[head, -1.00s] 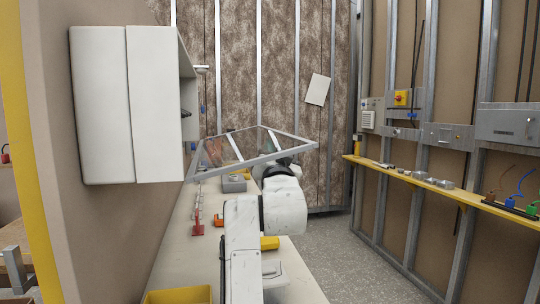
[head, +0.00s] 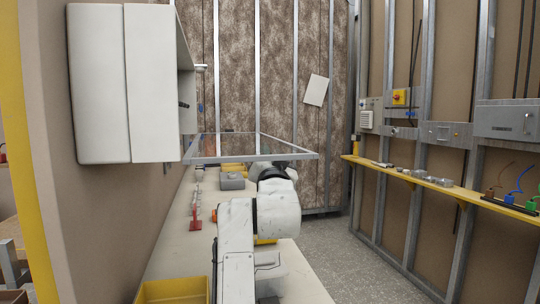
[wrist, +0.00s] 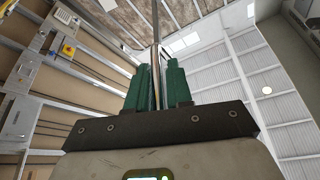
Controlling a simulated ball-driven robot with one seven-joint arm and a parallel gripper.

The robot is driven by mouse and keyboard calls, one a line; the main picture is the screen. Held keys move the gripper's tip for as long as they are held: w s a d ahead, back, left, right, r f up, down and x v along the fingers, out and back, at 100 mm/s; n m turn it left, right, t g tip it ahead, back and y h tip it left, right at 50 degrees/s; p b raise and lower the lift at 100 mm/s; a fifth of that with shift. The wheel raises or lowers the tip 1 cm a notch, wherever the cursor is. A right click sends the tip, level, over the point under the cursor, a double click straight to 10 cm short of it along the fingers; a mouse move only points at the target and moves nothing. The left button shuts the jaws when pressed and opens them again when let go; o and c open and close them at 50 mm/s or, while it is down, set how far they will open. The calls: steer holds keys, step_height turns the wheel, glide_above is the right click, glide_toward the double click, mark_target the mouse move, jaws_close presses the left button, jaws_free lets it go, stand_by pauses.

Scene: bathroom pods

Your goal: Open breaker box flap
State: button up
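A closed grey metal box with a small latch (head: 508,122), likely the breaker box, is mounted on the right stud wall. It also shows at the left edge of the wrist view (wrist: 21,120). My gripper (wrist: 157,70) has green fingers close together with a thin metal bar between them. The bar looks like part of a rectangular metal frame (head: 250,158), which is held nearly level above the counter in the head view. My gripper is well left of the grey box and not touching it. In the head view my arm hides the fingers.
A white cabinet (head: 125,85) hangs at left, close to the frame's left end. A counter (head: 175,240) with small parts and a yellow bin (head: 175,290) runs below. A yellow shelf (head: 440,186) lines the right wall. Grey floor (head: 350,265) is clear between.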

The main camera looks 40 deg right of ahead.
steer(key=v, duration=1)
steer(key=shift+s+a+f, duration=0.15)
steer(key=shift+s+a, duration=0.1)
steer(key=shift+s, duration=0.05)
stand_by(0.4)
